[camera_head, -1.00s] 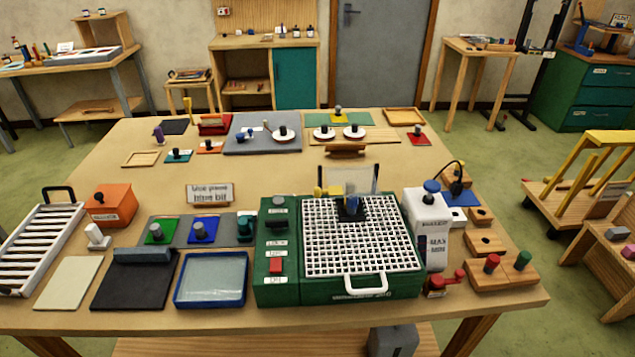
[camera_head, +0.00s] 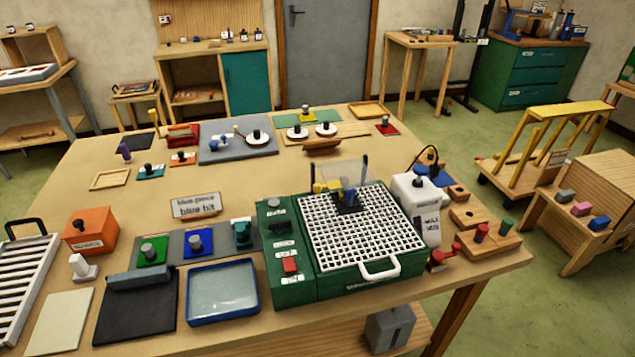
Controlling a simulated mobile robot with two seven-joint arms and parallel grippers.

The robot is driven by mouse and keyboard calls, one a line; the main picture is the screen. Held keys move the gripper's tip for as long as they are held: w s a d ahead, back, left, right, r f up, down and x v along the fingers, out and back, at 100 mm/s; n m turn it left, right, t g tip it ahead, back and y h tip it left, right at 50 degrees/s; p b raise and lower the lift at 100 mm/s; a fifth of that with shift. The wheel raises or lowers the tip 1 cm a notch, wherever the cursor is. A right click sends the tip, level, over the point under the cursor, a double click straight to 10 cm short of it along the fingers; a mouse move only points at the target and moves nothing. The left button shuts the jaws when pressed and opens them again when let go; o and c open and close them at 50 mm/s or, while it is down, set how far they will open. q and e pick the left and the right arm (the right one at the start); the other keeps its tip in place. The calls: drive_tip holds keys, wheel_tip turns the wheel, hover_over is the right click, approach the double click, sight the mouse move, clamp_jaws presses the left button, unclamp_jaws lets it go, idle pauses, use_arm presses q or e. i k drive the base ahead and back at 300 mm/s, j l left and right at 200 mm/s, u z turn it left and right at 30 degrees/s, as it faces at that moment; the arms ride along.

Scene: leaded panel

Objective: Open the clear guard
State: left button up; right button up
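The clear guard (camera_head: 342,172) is a transparent upright panel between dark posts at the back of the green machine (camera_head: 290,288). It stands behind a small dark and blue piece at the grinding head (camera_head: 349,198). The machine's top is a white grid (camera_head: 365,235) with a white loop handle (camera_head: 380,269) at its front edge. A red switch (camera_head: 290,264) sits on the machine's left side panel. Whether the guard is raised or lowered is hard to tell at this size. Neither of my grippers shows in the head view.
A white bottle (camera_head: 416,205) stands close against the machine's right side, beside wooden blocks with coloured knobs (camera_head: 480,234). A blue-rimmed tray (camera_head: 222,291) and black mat (camera_head: 134,312) lie to the left. A sign (camera_head: 196,205) reads "blue piece blue bit".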

sight(333, 185)
drive_tip(key=k+j+u, duration=0.1)
drive_tip(key=j, duration=0.25)
drive_tip(key=k+j, duration=0.15)
drive_tip(key=j, duration=0.2)
drive_tip(key=k+j+u, duration=0.15)
drive_tip(key=j, duration=0.2)
drive_tip(key=j+u, duration=0.1)
drive_tip(key=j, duration=0.25)
